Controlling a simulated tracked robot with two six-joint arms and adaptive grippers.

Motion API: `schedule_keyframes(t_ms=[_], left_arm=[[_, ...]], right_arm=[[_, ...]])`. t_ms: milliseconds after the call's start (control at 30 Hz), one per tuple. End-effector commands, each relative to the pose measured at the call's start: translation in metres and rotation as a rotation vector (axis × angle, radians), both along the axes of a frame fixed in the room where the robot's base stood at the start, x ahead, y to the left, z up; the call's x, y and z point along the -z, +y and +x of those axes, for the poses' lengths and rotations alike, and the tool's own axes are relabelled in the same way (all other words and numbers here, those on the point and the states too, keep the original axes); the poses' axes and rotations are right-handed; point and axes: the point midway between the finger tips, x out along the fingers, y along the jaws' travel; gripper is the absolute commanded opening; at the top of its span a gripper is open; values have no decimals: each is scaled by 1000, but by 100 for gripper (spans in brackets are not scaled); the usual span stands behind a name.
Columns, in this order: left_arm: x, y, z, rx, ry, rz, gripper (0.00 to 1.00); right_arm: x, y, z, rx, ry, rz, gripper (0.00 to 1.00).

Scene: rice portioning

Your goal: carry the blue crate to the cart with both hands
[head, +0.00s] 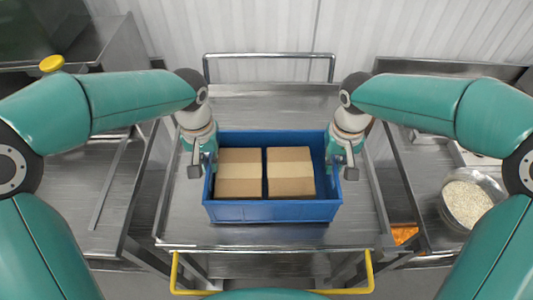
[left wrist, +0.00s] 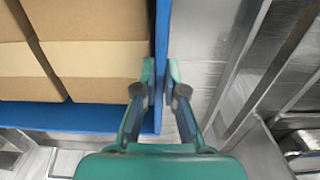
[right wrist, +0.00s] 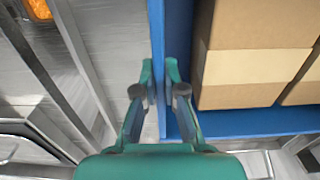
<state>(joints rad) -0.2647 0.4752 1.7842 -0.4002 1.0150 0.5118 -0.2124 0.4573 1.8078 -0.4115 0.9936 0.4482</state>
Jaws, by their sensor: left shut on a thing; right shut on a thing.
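The blue crate (head: 272,212) is level over the top of the steel cart (head: 270,104), in the middle of the head view. I cannot tell whether its bottom touches the cart top. My left gripper (head: 208,166) is shut on the crate's left wall; in the left wrist view the wall (left wrist: 162,25) runs between its fingers (left wrist: 160,78). My right gripper (head: 339,164) is shut on the right wall; in the right wrist view that wall (right wrist: 178,25) lies between its fingers (right wrist: 160,78).
Two taped cardboard boxes (head: 240,187) (head: 291,187) sit side by side in the crate. The cart has a rear handle (head: 268,55) and a yellow front bar (head: 272,291). Steel benches flank it. A bowl of rice (head: 468,203) stands on the right bench.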

Motion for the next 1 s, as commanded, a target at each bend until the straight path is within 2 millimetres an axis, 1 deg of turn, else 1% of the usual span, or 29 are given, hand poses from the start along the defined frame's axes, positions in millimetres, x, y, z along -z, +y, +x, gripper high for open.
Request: schedule_keyframes(t_ms=[33, 133, 167, 300, 600, 733, 867, 1000], left_arm=[[5, 0, 0, -1, -2, 0, 0], [11, 0, 0, -1, -2, 0, 0], [11, 0, 0, 0, -1, 0, 11], [9, 0, 0, -1, 0, 0, 34], [8, 0, 0, -1, 0, 0, 34], [2, 0, 1, -2, -3, -1, 34], [-15, 0, 1, -1, -5, -2, 34], [-43, 0, 2, -2, -6, -2, 34]], right_arm=[[5, 0, 0, 0, -2, 0, 0], [11, 0, 0, 0, -2, 0, 0], [11, 0, 0, 0, 0, 0, 10], [9, 0, 0, -1, 0, 0, 34], [9, 1, 0, -1, 0, 0, 34], [9, 1, 0, -1, 0, 0, 34], [9, 1, 0, -1, 0, 0, 34], [9, 0, 0, -1, 0, 0, 34]])
